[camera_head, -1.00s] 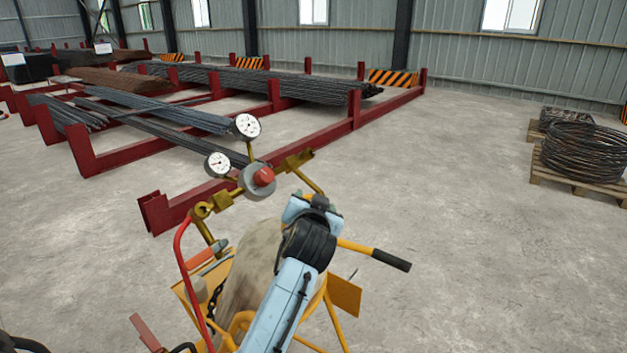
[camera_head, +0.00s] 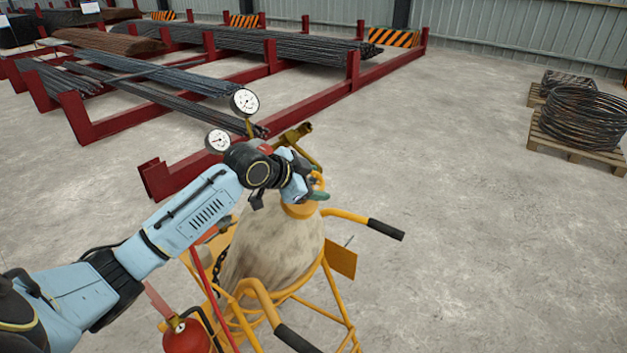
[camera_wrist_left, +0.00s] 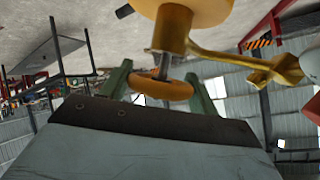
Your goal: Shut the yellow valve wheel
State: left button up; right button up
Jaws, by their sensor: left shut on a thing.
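The yellow valve wheel (camera_wrist_left: 172,90) shows in the left wrist view as an orange-yellow ring on a short stem below a yellow valve body (camera_wrist_left: 195,15). My left gripper (camera_wrist_left: 158,84) has its green fingers on either side of the wheel and is shut on it. In the head view, my left gripper (camera_head: 316,193) is at the top of a worn, beige gas cylinder (camera_head: 275,250). A small part of the wheel (camera_head: 319,178) shows beside the fingers; my wrist and hand hide most of the regulator. My right gripper is not in view.
The cylinder stands in a yellow cart (camera_head: 342,258) with black-gripped handles. Two round gauges (camera_head: 245,102) rise behind my wrist. A red extinguisher (camera_head: 187,337) is at lower left. Red racks with rebar (camera_head: 150,80) stand behind; coiled wire (camera_head: 585,115) lies at right.

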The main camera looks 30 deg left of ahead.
pick_arm(q)
jog(key=m+g+h, duration=0.2)
jog(key=m+g, duration=0.1)
jog(key=shift+h, duration=0.3)
jog(key=shift+s+d+m+g+h, duration=0.15)
jog(key=shift+m+g+h, duration=0.35)
jog(key=shift+m+g, duration=0.7)
jog(key=shift+f, duration=0.1)
jog(key=o, duration=1)
jog(key=shift+c, duration=0.2)
jog(key=shift+b, duration=0.3)
jog(key=b+v, duration=0.3)
jog(key=v, duration=1)
